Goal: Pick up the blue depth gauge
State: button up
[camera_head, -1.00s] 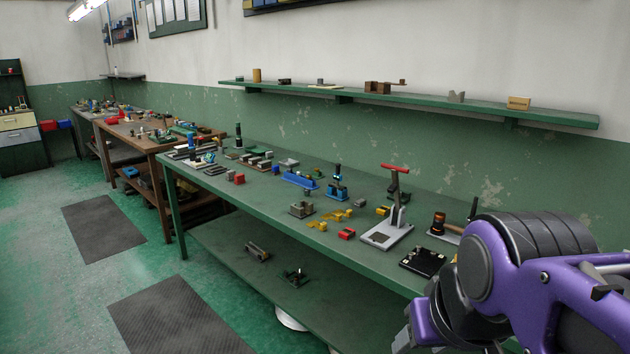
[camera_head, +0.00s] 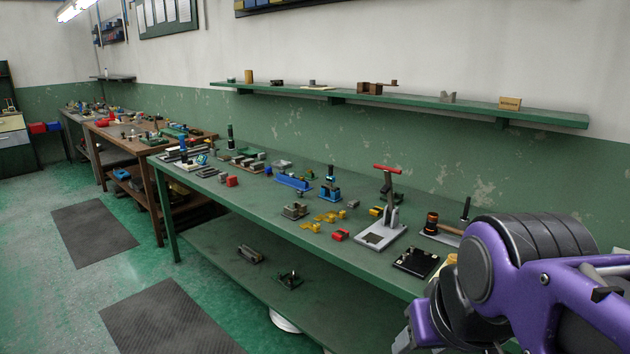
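A small blue piece (camera_head: 330,190) with an upright dark-topped stem stands on the long green bench (camera_head: 290,226); it may be the blue depth gauge, but it is too small to be sure. A longer, low blue block (camera_head: 293,182) lies just left of it. My purple and black arm fills the lower right corner, well to the right of both blue pieces and apart from them. My gripper's fingertips do not show.
A grey press with a red T-handle (camera_head: 387,168) stands right of the blue pieces. Yellow pieces (camera_head: 330,216) and a red block (camera_head: 340,235) lie in front. A wall shelf (camera_head: 400,98) runs above the bench. Open floor with dark mats (camera_head: 165,320) lies left.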

aim_at(331, 178)
jog(key=i+j+z, duration=0.15)
jog(key=z, duration=0.25)
jog(key=i+j+z, duration=0.15)
jog(key=z, duration=0.25)
jog(key=i+j+z, duration=0.2)
jog(key=j, duration=0.15)
jog(key=i+j+z, duration=0.2)
jog(key=j, duration=0.2)
jog(key=i+j, duration=0.15)
jog(key=j, duration=0.3)
jog(key=i+j+z, duration=0.1)
jog(key=j, duration=0.4)
jog(key=i+j, duration=0.15)
jog(key=j, duration=0.35)
jog(key=i+j+z, duration=0.1)
jog(key=j, duration=0.35)
jog(key=i+j, duration=0.1)
jog(key=j, duration=0.4)
jog(key=z, duration=0.05)
